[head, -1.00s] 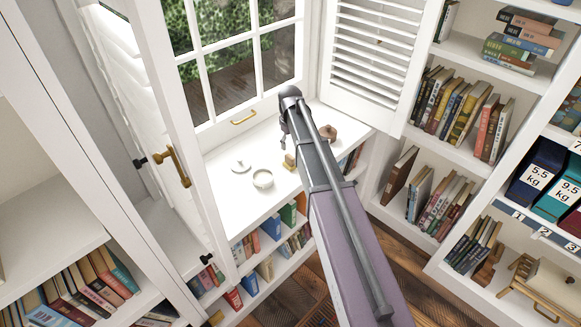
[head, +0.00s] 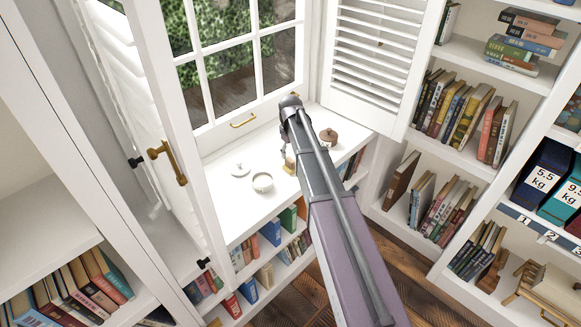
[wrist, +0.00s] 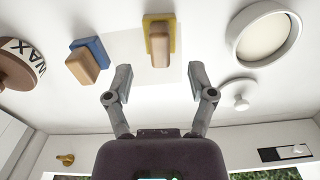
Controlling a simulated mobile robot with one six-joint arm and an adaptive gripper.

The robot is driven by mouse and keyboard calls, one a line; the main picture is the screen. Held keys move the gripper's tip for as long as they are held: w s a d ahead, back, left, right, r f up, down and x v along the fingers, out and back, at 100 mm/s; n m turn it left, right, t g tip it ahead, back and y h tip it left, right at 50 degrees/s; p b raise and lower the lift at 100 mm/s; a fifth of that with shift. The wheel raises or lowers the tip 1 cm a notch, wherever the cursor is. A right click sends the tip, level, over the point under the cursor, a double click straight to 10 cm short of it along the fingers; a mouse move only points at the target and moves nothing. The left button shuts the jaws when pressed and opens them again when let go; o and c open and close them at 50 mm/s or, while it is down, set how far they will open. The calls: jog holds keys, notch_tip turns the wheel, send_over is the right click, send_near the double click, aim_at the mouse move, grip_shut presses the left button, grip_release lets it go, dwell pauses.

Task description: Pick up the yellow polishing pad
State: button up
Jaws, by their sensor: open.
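The yellow polishing pad (wrist: 174,30) has a wooden block handle and lies on the white sill in the wrist view, just beyond and between my fingertips. In the head view the pad (head: 290,168) shows partly beside my gripper (head: 285,146). My gripper (wrist: 160,80) is open and empty, its two fingers spread apart and not touching the pad. A blue pad (wrist: 94,48) with a similar wooden handle lies left of the yellow one in the wrist view. My arm hides the blue pad in the head view.
A white bowl (wrist: 262,35) and a small white lid (wrist: 238,95) stand right of the pad in the wrist view. A brown WAX container (wrist: 15,68) is at left. The window (head: 240,60) rises behind the sill (head: 220,205); a louvred shutter (head: 370,65) stands at right.

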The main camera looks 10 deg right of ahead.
aim_at(290, 159)
jog(key=shift+w+f+b, duration=0.1)
jog(key=shift+f+b, duration=2.25)
jog(key=shift+f, duration=0.15)
grip_shut()
